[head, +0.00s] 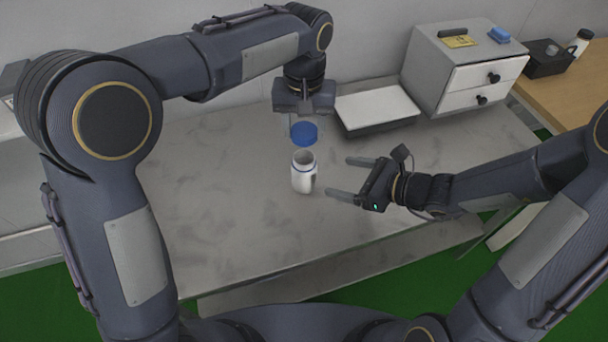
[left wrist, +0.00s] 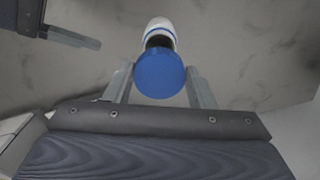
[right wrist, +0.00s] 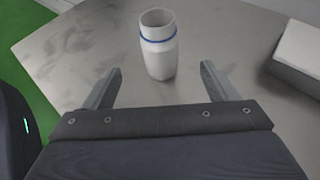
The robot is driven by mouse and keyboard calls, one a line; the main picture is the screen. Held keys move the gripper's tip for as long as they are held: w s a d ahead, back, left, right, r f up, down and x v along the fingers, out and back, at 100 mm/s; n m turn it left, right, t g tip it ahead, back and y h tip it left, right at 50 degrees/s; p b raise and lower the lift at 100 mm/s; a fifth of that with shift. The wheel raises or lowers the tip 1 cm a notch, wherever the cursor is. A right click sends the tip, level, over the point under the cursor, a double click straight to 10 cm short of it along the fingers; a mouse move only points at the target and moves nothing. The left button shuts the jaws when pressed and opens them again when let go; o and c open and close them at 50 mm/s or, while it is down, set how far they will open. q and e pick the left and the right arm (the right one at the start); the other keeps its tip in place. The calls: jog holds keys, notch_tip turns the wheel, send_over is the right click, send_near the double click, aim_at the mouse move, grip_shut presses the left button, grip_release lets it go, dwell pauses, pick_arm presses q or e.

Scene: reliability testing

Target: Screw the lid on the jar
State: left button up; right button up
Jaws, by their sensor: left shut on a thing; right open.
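The white jar (head: 303,176) stands upright and open on the grey table, with a blue ring near its top. It also shows in the left wrist view (left wrist: 161,27) and in the right wrist view (right wrist: 158,55). The blue lid (head: 304,133) is held above the jar, apart from it, by my left gripper (head: 303,130). In the left wrist view the lid (left wrist: 160,75) sits between the two fingers and hides part of the jar. My right gripper (head: 342,178) is open and empty to the right of the jar, with its fingers pointing towards it.
A flat pale box (head: 378,106) lies on the table behind and to the right. A grey drawer cabinet (head: 430,70) stands at the back right. A wooden side table (head: 575,85) holds a dark tray and a bottle. The left part of the grey table (head: 215,190) is clear.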

jog(key=x, duration=1.2)
jog(key=shift+r, duration=0.1)
jog(key=c, duration=1.5)
pick_arm(q)
send_over(304, 152)
jog(key=s, duration=0.3)
jog(key=shift+w+f, duration=0.2)
jog(key=shift+f, duration=2.35)
jog(key=shift+f, duration=0.85)
jog(key=shift+f, duration=0.55)
